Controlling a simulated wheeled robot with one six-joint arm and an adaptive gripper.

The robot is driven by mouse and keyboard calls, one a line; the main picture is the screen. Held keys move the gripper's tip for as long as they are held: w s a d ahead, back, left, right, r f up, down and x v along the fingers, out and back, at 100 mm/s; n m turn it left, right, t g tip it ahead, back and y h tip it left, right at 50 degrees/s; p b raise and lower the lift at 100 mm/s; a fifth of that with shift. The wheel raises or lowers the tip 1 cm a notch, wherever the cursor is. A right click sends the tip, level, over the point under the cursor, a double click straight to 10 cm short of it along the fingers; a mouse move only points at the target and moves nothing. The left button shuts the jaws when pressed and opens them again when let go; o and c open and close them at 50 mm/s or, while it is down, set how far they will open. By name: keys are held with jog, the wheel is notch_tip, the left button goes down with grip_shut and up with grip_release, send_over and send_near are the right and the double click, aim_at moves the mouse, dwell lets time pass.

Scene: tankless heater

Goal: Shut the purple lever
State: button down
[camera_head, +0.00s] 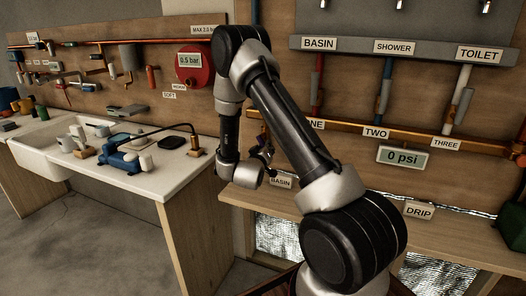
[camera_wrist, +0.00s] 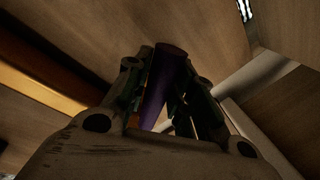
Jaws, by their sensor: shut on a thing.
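The purple lever (camera_wrist: 166,72) is a dark purple bar in the middle of the wrist view, running up and slightly right between the fingers. My gripper (camera_wrist: 168,84) is shut on it, with one finger along each side. The lever's base is hidden by the fingers in the wrist view, and my arm blocks much of that area in the head view.
A wooden ledge (camera_head: 450,245) runs below the panel.

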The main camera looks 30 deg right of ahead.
jog(key=n, duration=0.1)
jog(key=s+r+n, duration=0.1)
jog(key=n, duration=0.1)
jog(key=d+n+g, duration=0.1)
jog(key=shift+s+r+n, duration=0.15)
jog(key=shift+r+n, duration=0.25)
jog(key=shift+s+d+r+n+g+h, duration=0.15)
jog(key=shift+r+n+g+h, duration=0.25)
jog(key=shift+n, duration=0.7)
jog(key=shift+s+r+n+g, duration=0.15)
jog(key=shift+r+n, duration=0.25)
jog(key=shift+n, duration=0.3)
jog(key=shift+w+r+n+g, duration=0.15)
jog(key=shift+r+n, duration=0.2)
jog(key=shift+n, duration=0.35)
jog(key=shift+s, duration=0.1)
jog(key=c, duration=1.2)
grip_release()
jog(key=v, duration=1.2)
